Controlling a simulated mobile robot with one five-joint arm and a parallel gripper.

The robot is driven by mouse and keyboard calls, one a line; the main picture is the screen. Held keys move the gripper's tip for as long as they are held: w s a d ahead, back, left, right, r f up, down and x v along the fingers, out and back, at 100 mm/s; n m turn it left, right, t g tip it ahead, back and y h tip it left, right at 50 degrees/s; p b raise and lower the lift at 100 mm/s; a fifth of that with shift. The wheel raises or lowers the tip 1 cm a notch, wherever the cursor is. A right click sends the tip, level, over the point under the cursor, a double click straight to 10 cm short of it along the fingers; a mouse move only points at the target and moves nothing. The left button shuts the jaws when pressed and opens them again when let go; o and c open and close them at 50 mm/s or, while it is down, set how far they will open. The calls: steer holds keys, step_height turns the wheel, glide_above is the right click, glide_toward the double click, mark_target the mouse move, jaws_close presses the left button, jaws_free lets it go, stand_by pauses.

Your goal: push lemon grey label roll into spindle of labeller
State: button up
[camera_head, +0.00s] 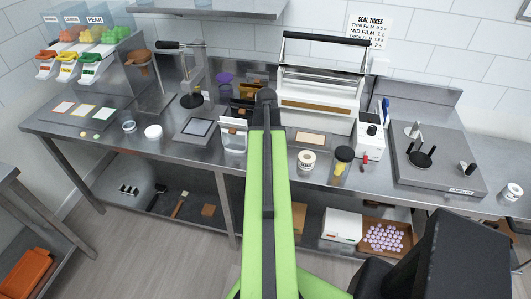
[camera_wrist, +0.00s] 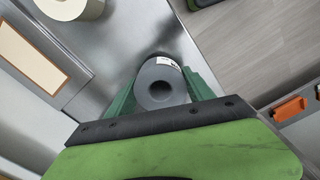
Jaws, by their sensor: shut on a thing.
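A grey label roll (camera_wrist: 160,85) with a dark centre hole and a bit of white label on its rim sits between the green fingers of my gripper (camera_wrist: 162,92) in the wrist view. The fingers are shut on its sides, and the roll's hole faces the camera. In the head view my arm hides the gripper and this roll. The labeller (camera_head: 450,182) is a grey machine at the right end of the bench in the head view. A black disc with an upright post (camera_head: 421,157), apparently its spindle, stands on it with no roll around it. The labeller does not show in the wrist view.
A pale roll (camera_head: 307,161) stands on the bench, with a black-topped yellow jar (camera_head: 342,160) and a small white device (camera_head: 370,133) between it and the labeller. A large sealer (camera_head: 320,90) stands behind. Another white roll (camera_head: 511,192) is at the far right.

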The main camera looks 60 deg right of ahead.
steer(key=r+p, duration=0.1)
steer(key=s+r+p, duration=0.1)
steer(key=r, duration=0.1)
steer(key=shift+r, duration=0.25)
steer(key=s+r+p, duration=0.5)
steer(key=s+p, duration=0.1)
steer(key=s, duration=0.4)
steer(key=shift+s+r, duration=0.3)
steer(key=shift+s, duration=0.05)
steer(key=o, duration=0.8)
jaws_close()
